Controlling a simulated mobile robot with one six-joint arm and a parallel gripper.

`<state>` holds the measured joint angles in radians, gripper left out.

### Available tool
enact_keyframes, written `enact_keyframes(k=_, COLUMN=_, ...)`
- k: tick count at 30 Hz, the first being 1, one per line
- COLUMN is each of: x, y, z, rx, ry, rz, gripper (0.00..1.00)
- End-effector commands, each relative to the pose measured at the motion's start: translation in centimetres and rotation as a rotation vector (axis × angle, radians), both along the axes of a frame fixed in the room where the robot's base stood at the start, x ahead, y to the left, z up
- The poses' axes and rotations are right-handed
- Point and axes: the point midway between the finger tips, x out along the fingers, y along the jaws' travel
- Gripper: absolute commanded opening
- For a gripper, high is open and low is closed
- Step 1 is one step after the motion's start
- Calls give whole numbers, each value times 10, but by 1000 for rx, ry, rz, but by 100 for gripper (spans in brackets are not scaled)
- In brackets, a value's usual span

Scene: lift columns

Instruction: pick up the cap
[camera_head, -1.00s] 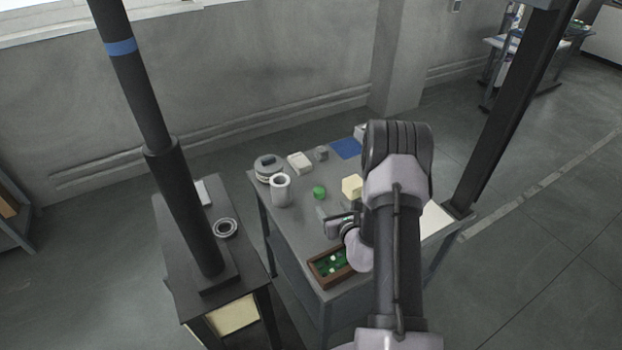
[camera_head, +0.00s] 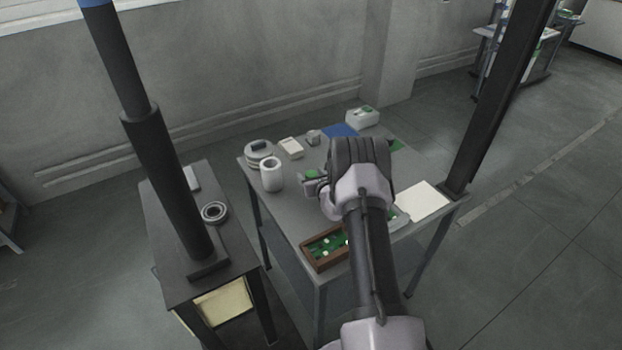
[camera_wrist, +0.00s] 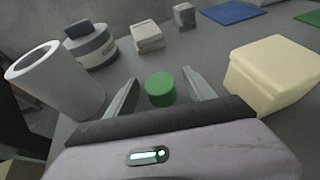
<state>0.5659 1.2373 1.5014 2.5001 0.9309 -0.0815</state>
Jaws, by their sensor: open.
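The green cap (camera_wrist: 160,88) stands on the grey table, and in the wrist view it sits between and just beyond the fingers of my gripper (camera_wrist: 158,92). The fingers are open, one on each side of the cap, and I see no contact. In the head view the cap (camera_head: 311,174) shows as a small green patch, partly hidden by my gripper (camera_head: 314,186), which is low over the middle of the table.
On the table (camera_head: 285,215), a white cup-like cylinder (camera_wrist: 55,78) and a round grey device (camera_wrist: 90,45) stand left, and a pale yellow block (camera_wrist: 275,72) close right. A wooden tray (camera_head: 324,262) lies at the front. Dark columns (camera_head: 165,170) flank the table.

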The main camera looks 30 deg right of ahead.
Motion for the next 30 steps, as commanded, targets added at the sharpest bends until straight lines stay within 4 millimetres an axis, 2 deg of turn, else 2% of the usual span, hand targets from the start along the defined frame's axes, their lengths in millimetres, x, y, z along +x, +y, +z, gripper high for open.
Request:
enact_keyframes(k=2, x=0, y=0, z=1, rx=0, ry=0, rz=0, gripper=62)
enact_keyframes(k=3, x=0, y=0, z=1, rx=0, ry=0, rz=0, gripper=58)
enact_keyframes(k=12, x=0, y=0, z=1, rx=0, ry=0, rz=0, gripper=0)
enact_keyframes(k=18, x=0, y=0, z=2, rx=-1, ry=0, rz=0, gripper=0)
enact_keyframes(k=20, x=0, y=0, z=8, rx=-1, ry=-1, rz=0, gripper=0)
enact_keyframes(k=27, x=0, y=0, z=73, rx=-2, ry=-3, rz=0, gripper=0)
enact_keyframes(k=30, x=0, y=0, z=91, rx=-2, ry=-1, rz=2, gripper=0)
